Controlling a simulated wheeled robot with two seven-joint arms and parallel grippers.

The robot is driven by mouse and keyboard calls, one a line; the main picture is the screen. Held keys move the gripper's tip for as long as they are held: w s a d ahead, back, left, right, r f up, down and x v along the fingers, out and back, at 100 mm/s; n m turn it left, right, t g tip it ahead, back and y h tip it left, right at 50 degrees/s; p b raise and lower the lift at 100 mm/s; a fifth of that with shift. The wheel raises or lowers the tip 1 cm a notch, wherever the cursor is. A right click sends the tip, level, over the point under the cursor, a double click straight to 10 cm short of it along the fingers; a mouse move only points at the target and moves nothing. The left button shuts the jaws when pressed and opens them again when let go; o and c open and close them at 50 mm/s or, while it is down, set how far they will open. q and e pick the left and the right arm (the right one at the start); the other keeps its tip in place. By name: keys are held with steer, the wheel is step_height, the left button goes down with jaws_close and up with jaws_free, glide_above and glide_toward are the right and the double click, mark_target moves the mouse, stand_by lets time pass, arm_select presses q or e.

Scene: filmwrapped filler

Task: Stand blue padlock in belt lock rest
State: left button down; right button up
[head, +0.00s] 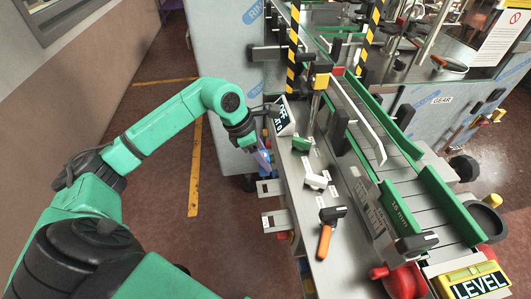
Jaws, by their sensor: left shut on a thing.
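My left gripper (263,161) is at the left edge of the machine's grey side shelf. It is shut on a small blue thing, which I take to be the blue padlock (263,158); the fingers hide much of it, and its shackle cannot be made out. Two grey slotted brackets stick out from the shelf's left side below the gripper, an upper one (270,188) and a lower one (277,221). I cannot tell which part is the belt lock rest. My right gripper is not in view.
The green-sided conveyor (435,200) runs along the right. The floor at left is clear.

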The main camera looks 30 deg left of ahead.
arm_select(q)
steer(key=shift+w, duration=0.1)
steer(key=shift+w+f+b, duration=0.25)
steer(key=shift+w+b, duration=0.05)
steer(key=shift+w+f+b, duration=0.3)
steer(key=shift+f+b, duration=0.3)
steer(key=shift+f, duration=0.15)
steer(key=shift+s+f+b, duration=0.1)
steer(key=shift+f+b, duration=0.15)
steer(key=shift+b, duration=0.05)
steer(key=shift+s+f+b, duration=0.2)
steer(key=shift+f+b, duration=0.35)
steer(key=shift+w+f+b, duration=0.1)
steer(key=shift+f+b, duration=0.5)
steer(key=shift+f, duration=0.1)
step_height(320, 180, down, 5)
steer(key=b, duration=0.4)
steer(key=shift+b, duration=0.3)
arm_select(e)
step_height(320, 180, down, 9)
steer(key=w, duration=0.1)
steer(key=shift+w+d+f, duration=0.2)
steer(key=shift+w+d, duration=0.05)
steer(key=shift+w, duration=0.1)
arm_select(q)
steer(key=shift+f+b, duration=0.3)
steer(key=shift+b, duration=0.05)
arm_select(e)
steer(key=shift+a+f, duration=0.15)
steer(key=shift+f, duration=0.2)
